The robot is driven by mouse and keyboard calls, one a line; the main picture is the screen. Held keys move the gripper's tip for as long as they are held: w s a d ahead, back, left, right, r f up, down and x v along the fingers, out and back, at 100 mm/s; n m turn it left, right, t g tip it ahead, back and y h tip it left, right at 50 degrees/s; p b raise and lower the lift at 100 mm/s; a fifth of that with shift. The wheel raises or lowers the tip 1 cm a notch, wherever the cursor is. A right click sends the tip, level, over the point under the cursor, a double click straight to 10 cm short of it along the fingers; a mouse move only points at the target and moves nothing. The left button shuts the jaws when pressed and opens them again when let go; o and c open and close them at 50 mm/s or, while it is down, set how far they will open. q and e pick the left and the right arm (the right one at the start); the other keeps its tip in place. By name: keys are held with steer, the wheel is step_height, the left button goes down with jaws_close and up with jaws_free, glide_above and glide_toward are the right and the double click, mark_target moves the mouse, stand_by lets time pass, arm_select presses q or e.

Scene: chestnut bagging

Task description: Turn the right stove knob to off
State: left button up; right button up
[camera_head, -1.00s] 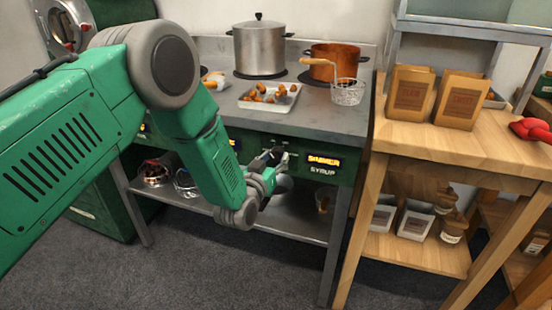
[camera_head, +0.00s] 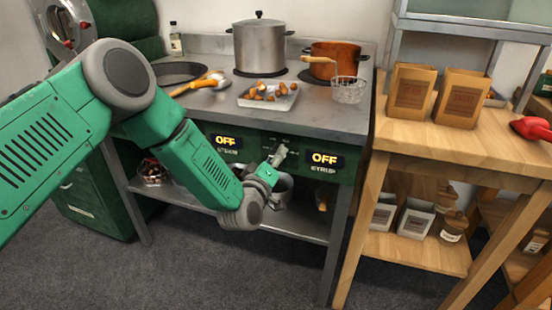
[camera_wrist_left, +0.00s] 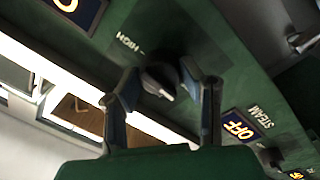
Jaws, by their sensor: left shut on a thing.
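The right stove knob (camera_wrist_left: 160,78) is dark and round with a pale pointer mark, on the green stove front. My left gripper (camera_wrist_left: 162,72) has a finger on each side of it and is shut on it. In the head view my left gripper (camera_head: 277,157) is at the stove front, between two lit displays, and hides the knob. The right display (camera_head: 325,160), over the word SYRUP, reads OFF. The left display (camera_head: 226,141), over STEAM, also reads OFF. My right gripper is not in view.
On the stove top are a steel pot (camera_head: 258,48), a copper pan (camera_head: 338,62), a tray (camera_head: 250,101) of chestnuts, a wire basket (camera_head: 349,92) and a dark pan (camera_head: 178,72). A wooden table (camera_head: 420,130) with paper bags (camera_head: 410,92) adjoins on the right.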

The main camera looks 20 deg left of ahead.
arm_select(q)
steer(key=shift+f+n, duration=0.2)
steer(key=shift+n, duration=0.3)
steer(key=o, duration=1.1)
steer(key=shift+o, duration=0.2)
steer(key=shift+s, duration=0.15)
steer(key=s, duration=1.1)
steer(key=shift+s+a+f, duration=0.3)
steer(key=shift+a+f, duration=0.1)
steer(key=shift+a, duration=0.05)
